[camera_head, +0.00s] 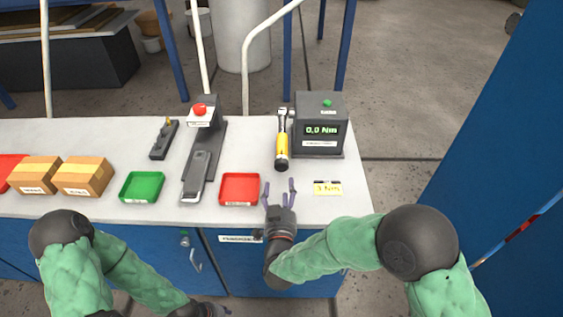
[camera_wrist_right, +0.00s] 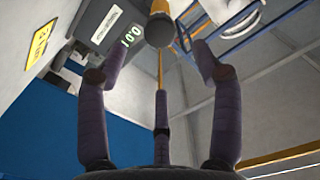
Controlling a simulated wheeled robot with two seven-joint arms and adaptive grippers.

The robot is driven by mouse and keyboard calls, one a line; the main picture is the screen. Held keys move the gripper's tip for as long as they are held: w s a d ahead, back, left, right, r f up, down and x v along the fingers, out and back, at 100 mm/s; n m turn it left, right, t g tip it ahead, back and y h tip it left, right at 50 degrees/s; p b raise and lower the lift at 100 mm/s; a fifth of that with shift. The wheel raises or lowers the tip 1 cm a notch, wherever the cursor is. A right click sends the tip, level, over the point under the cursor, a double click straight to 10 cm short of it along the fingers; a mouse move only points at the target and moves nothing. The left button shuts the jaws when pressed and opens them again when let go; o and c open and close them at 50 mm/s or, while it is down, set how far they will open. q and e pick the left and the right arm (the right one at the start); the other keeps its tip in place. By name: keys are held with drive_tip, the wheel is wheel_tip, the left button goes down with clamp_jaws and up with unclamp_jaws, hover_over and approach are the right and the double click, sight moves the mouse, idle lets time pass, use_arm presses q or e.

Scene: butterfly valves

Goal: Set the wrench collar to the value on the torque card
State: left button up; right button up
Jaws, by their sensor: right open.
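The torque wrench (camera_head: 282,146) has a yellow grip and a dark end. It stands at the front left of a dark tester (camera_head: 328,143) whose green display reads 0.0 Nm. In the wrist view the wrench's dark end (camera_wrist_right: 160,30) is ahead, between my right gripper's fingers. The yellow torque card (camera_head: 327,188) on the bench reads 3 Nm; it also shows in the wrist view (camera_wrist_right: 38,46). My right gripper (camera_head: 279,187) is open and empty, just in front of the wrench's lower end. My left gripper (camera_head: 216,310) is barely visible at the bottom edge. The collar's setting is too small to read.
On the white bench (camera_head: 225,160) stand a red tray (camera_head: 239,189), a green tray (camera_head: 142,187), two cardboard boxes (camera_head: 84,176) and a dark device with a red knob (camera_head: 203,112). The bench's right edge is close to the card. Blue cabinet doors (camera_head: 235,265) are below.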

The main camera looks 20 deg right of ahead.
sight(281, 168)
drive_tip(key=b+x, duration=0.2)
drive_tip(key=x, duration=0.7)
drive_tip(key=shift+w+d, duration=0.1)
drive_tip(key=shift+w, duration=0.2)
drive_tip(key=shift+f, duration=0.1)
drive_tip(key=c, duration=1.1)
